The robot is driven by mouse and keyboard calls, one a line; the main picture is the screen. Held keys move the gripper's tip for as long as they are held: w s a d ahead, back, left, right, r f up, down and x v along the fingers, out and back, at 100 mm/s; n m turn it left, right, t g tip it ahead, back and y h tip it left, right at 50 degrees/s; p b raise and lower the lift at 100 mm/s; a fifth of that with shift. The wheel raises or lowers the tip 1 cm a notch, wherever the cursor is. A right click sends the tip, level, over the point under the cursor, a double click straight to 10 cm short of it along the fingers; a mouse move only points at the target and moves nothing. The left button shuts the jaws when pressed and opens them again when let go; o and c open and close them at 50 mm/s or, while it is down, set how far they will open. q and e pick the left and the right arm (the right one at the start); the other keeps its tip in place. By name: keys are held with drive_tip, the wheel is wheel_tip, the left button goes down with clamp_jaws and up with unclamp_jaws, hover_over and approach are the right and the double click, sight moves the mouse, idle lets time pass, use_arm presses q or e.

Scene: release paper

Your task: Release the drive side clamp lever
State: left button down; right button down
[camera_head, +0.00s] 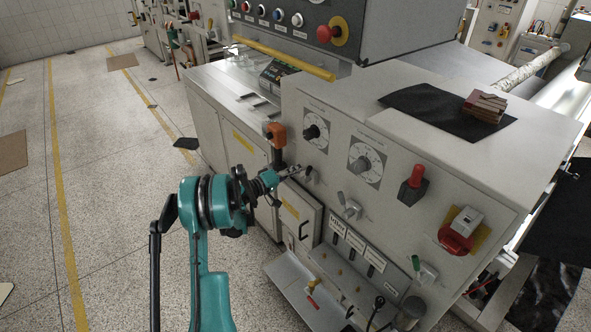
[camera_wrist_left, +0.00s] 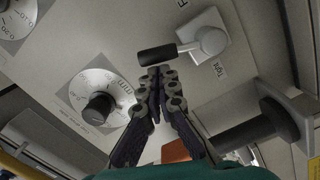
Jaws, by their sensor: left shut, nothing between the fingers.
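A clamp lever with a black handle and a pale metal hub (camera_wrist_left: 212,40) is on the machine's panel, beside a label reading "Tight" (camera_wrist_left: 220,69). Its handle points left in the left wrist view. In the head view the lever (camera_head: 309,177) is small, just right of my left gripper (camera_head: 296,170). My left gripper (camera_wrist_left: 158,72) is shut and empty. Its fingertips appear just below the black handle in the wrist view; I cannot tell whether they touch it. A second lever (camera_head: 350,207) sits lower right on the panel. My right gripper is not in view.
Two round dials, one above the lever (camera_head: 314,131) and one to the right (camera_head: 362,161), are on the same panel. An orange-topped handle (camera_head: 277,134) stands close behind my left gripper. A red-handled switch (camera_head: 413,183) is farther right. Open floor (camera_head: 110,200) lies left.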

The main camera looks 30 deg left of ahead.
use_arm(q)
drive_tip(key=shift+s+d, duration=0.2)
drive_tip(key=shift+d, duration=0.25)
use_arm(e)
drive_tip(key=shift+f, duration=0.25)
use_arm(q)
drive_tip(key=shift+d, duration=0.15)
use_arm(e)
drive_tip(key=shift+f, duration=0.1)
